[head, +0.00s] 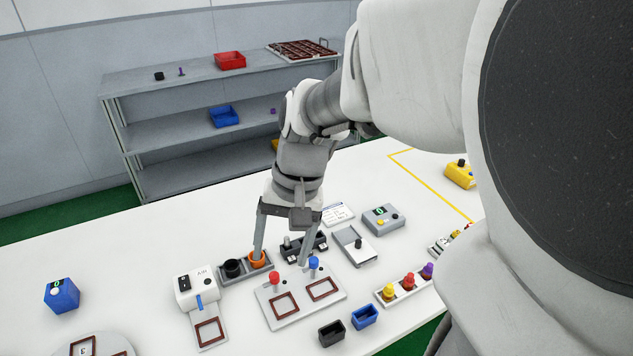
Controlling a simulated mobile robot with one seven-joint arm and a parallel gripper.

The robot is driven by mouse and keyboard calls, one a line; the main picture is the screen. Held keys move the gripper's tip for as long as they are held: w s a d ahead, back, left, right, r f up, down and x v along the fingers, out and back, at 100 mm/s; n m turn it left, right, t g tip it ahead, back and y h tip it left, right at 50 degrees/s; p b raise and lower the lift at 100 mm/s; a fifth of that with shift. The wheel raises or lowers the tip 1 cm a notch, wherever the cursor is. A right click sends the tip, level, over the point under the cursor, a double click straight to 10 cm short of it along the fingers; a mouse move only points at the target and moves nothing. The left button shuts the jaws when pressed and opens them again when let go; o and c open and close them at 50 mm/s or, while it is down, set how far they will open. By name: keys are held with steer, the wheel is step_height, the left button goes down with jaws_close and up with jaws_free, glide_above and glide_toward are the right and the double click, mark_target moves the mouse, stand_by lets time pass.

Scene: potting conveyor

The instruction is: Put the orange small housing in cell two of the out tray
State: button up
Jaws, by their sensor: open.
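The orange small housing (257,260) sits in the right part of a small dark grey tray (232,276) near the middle of the bench. A round black housing (233,267) sits in the same tray, to its left. No label on this tray is readable, so I cannot tell if it is the out tray or how its cells are numbered. My gripper (281,261) points down over this area with its fingers wide apart and nothing between them. Its left fingertip overlaps the orange housing in the picture; I cannot tell if they touch. The right fingertip is by the black fixture.
A black fixture (313,242) stands right of the tray, and a white device (195,290) left of it. In front are a plate (303,298) with red and blue knobs, a black bin (331,334) and a blue bin (364,317). Bench left of the white device is mostly clear.

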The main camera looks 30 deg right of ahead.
steer(key=s+r+n+t+h, duration=0.2)
steer(key=s+r+n+t, duration=0.3)
steer(key=s+r, duration=0.1)
steer(key=shift+s+a+r+h, duration=0.15)
steer(key=shift+s+r+h, duration=0.15)
steer(key=shift+s+r, duration=0.1)
stand_by(1.0)
